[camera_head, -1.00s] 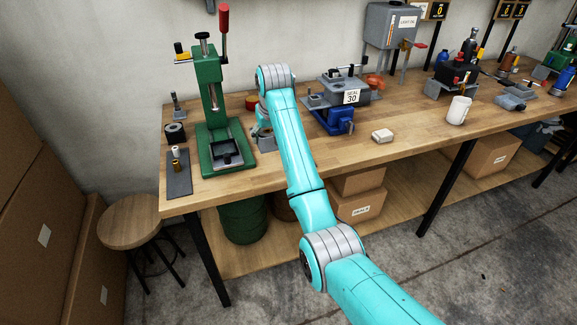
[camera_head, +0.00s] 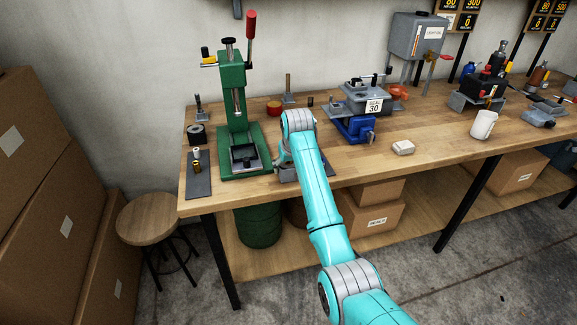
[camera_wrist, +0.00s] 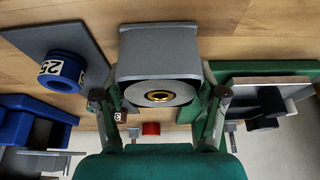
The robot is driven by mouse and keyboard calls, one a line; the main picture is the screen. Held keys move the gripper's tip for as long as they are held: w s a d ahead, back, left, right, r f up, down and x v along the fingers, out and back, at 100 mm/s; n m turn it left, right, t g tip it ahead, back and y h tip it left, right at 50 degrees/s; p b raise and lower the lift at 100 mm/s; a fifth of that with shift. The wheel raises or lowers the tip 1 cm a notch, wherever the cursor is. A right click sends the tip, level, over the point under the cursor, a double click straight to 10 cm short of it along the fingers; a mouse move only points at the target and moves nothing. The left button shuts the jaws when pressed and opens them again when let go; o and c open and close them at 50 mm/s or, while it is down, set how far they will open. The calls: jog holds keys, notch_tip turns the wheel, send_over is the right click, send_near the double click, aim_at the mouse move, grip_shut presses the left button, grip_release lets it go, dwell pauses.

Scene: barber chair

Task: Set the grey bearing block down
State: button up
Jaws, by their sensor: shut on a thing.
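In the wrist view the grey bearing block (camera_wrist: 160,42) is between the two fingers of my gripper (camera_wrist: 160,95). Its end shows a pale round face with a brass-coloured ring. My gripper is shut on the block, with a finger at each side. The wooden bench top shows beyond it; I cannot tell whether the block touches the bench. In the head view my gripper (camera_head: 284,158) is low over the bench, just right of the green press, and my arm hides most of it and the block.
The green press (camera_head: 240,150) stands close at the left. A dark mat (camera_head: 317,168) lies partly behind my arm; a blue ring marked 25 (camera_wrist: 62,72) is on it in the wrist view. The blue vise (camera_head: 356,130) stands farther right. Bench space near the white block (camera_head: 403,147) is clear.

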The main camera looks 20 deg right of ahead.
jog(key=o, duration=1.8)
jog(key=shift+f, duration=0.1)
jog(key=v, duration=1.2)
